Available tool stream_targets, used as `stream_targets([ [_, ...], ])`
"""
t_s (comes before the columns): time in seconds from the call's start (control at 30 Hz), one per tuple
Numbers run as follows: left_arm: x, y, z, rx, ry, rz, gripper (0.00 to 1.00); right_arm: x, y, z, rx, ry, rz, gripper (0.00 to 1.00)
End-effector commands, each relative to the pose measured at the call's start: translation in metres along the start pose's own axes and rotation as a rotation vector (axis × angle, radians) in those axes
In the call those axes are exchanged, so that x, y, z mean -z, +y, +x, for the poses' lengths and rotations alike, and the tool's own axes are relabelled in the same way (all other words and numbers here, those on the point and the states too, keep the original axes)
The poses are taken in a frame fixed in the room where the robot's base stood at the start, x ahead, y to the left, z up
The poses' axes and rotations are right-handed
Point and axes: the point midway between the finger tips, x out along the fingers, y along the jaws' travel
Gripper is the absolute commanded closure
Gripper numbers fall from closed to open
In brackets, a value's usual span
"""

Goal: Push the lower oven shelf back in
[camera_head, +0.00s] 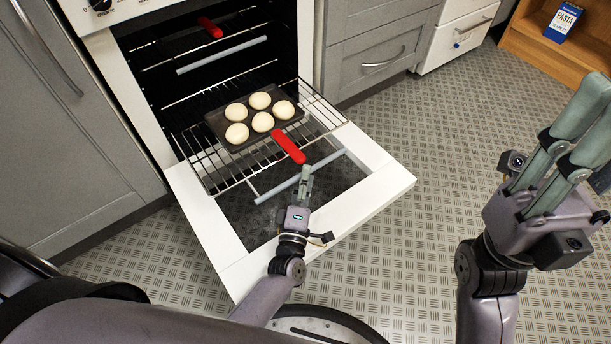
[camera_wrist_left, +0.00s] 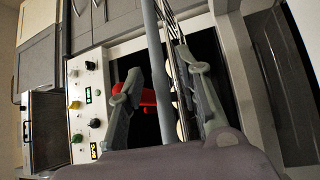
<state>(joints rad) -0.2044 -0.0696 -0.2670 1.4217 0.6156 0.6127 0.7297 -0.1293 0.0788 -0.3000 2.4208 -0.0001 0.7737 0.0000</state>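The lower oven shelf (camera_head: 216,174) is a wire rack pulled out over the open oven door (camera_head: 371,190). A light grey bar (camera_head: 270,190) runs along its front edge and also shows in the left wrist view (camera_wrist_left: 157,70). A dark tray (camera_head: 218,121) with several pale buns sits on the shelf, its red handle (camera_head: 288,146) pointing to the front. My left gripper (camera_head: 305,177) is at the front bar. In the left wrist view its fingers (camera_wrist_left: 165,95) are apart, with the bar between them; contact is unclear. My right gripper (camera_head: 590,105) is raised at the right, fingers apart and empty.
The upper shelf (camera_head: 222,55) is inside the oven, with another red handle (camera_head: 210,27) above it. Grey cabinets (camera_head: 70,140) stand on the left and drawers (camera_head: 375,60) on the right. A blue pasta box (camera_head: 563,22) sits on a wooden shelf. The floor at right is clear.

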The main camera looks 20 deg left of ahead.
Motion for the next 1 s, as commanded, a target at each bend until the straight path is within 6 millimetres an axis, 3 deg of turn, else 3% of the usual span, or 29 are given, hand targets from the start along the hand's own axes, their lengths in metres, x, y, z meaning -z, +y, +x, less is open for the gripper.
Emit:
stream_targets([
  [0.2, 0.0, -0.001, 0.017, 0.0, 0.001, 0.001, 0.68, 0.0, 0.0, 0.002, 0.006, 0.016, -0.002, 0.67],
  [0.5, 0.0, 0.0, 0.018, 0.001, 0.0, 0.001, 0.68, 0.0, -0.001, 0.003, 0.007, 0.017, -0.002, 0.67],
  [1.0, 0.0, 0.0, 0.018, 0.001, 0.0, 0.001, 1.0, 0.0, -0.001, 0.003, 0.007, 0.017, -0.002, 0.67],
])
